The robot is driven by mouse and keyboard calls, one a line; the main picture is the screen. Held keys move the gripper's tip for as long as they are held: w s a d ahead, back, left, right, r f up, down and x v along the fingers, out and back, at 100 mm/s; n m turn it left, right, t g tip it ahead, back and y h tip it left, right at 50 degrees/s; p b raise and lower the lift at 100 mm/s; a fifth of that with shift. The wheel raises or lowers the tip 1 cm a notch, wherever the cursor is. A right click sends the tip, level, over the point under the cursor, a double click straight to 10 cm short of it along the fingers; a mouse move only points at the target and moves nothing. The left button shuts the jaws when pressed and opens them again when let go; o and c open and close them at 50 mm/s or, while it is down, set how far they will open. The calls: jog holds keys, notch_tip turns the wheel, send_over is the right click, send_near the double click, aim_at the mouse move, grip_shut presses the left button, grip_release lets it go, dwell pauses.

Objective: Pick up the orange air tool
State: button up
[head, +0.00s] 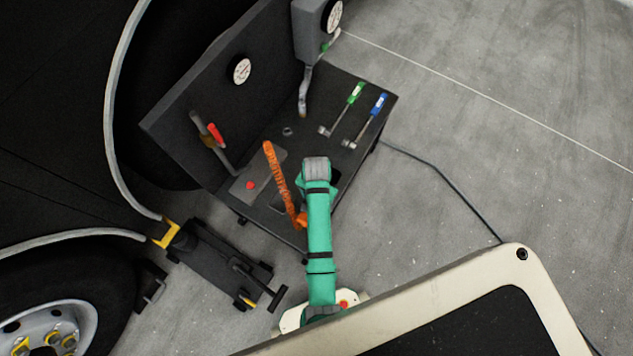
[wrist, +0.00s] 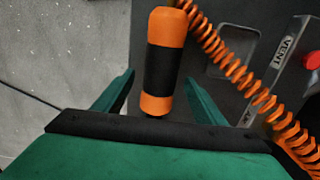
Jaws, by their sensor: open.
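The orange air tool (wrist: 158,65), an orange cylinder with a black band, shows in the wrist view. It is between the two fingers of my gripper (wrist: 159,78). The fingers are open, with a gap visible on each side of the tool. An orange coiled hose (head: 279,185) runs beside the arm and also shows in the wrist view (wrist: 235,70).
The bench (head: 270,130) carries a green-handled tool (head: 355,93) and a blue-handled tool (head: 378,105) at the right. A red-handled lever (head: 215,134) and a red button (head: 250,185) are at the left. A floor jack (head: 215,262) stands beside the bench.

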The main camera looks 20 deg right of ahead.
jog(key=shift+f, duration=1.15)
jog(key=c, duration=1.3)
jog(key=shift+r, duration=0.1)
jog(key=shift+c, duration=0.5)
jog(key=shift+w+r, duration=0.1)
jog(key=shift+r, duration=0.05)
